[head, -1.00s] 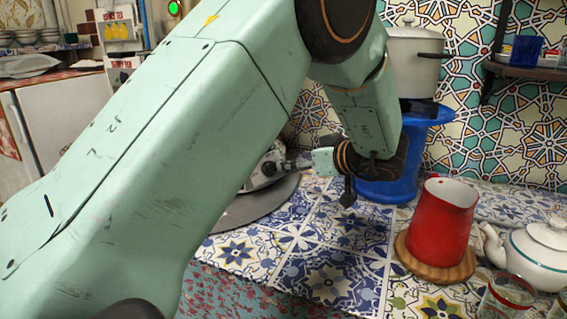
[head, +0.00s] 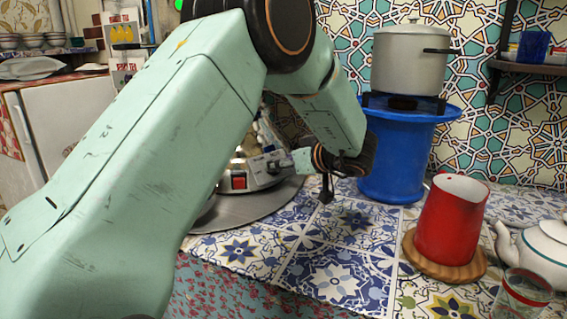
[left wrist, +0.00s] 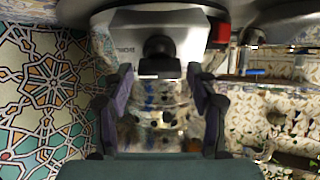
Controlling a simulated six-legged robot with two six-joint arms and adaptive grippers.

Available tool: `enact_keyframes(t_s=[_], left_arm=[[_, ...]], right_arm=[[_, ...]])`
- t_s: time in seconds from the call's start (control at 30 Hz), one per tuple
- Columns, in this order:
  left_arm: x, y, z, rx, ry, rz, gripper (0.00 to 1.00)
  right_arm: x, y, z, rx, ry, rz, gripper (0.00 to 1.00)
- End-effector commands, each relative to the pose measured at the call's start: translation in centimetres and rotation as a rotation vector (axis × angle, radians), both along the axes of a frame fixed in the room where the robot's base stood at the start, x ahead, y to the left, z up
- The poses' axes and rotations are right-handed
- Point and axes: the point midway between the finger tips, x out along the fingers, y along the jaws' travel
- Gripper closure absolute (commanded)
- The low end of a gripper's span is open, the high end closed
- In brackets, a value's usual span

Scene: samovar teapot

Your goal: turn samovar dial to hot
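The samovar (head: 262,178) stands on a round grey tray (head: 225,214), mostly hidden behind my left arm. Its silver base carries a red switch (head: 239,182). In the left wrist view, the black dial (left wrist: 159,48) is on the samovar's silver panel (left wrist: 125,35), with the red switch (left wrist: 221,33) to its right. My left gripper (left wrist: 160,92) is open, its two fingers apart on either side of the dial's line. The dial appears just beyond the fingertips; contact cannot be told. In the head view, the left gripper (head: 276,164) points left at the samovar base. My right gripper is not in view.
A red jug (head: 450,222) stands on a wooden coaster (head: 445,268) at right, near a white teapot (head: 540,248) and a glass (head: 522,292). A pot (head: 411,60) sits over a blue stand (head: 395,155) behind my wrist. The tiled tabletop in front is clear.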

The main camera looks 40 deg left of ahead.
Motion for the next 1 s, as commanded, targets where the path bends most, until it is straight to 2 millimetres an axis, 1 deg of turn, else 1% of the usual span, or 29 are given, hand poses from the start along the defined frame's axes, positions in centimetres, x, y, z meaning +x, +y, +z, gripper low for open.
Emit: enact_keyframes(t_s=[0.03, 0.07, 0.5, 0.67, 0.77, 0.87, 1.0], left_arm=[[0.0, 0.0, 0.0, 0.000, 0.000, 0.000, 0.49], [0.0, 0.0, 0.0, 0.000, 0.000, 0.000, 0.52], [-0.1, 0.0, -0.1, -0.001, 0.001, 0.001, 0.88], [-0.1, 0.0, 0.0, -0.002, -0.005, 0.005, 0.88], [-0.1, 0.0, 0.0, -0.005, -0.020, 0.018, 0.88], [-0.1, 0.0, 0.1, -0.009, -0.049, 0.043, 0.88], [-0.1, -0.1, 0.2, -0.021, -0.119, 0.098, 0.88]], right_arm=[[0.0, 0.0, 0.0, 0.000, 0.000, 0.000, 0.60], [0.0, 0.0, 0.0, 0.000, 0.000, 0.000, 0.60], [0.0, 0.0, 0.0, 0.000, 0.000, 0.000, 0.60], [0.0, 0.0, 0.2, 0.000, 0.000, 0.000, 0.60], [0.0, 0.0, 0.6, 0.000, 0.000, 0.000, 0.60], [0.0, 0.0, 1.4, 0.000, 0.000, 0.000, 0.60], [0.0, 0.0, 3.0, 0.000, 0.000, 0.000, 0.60]])
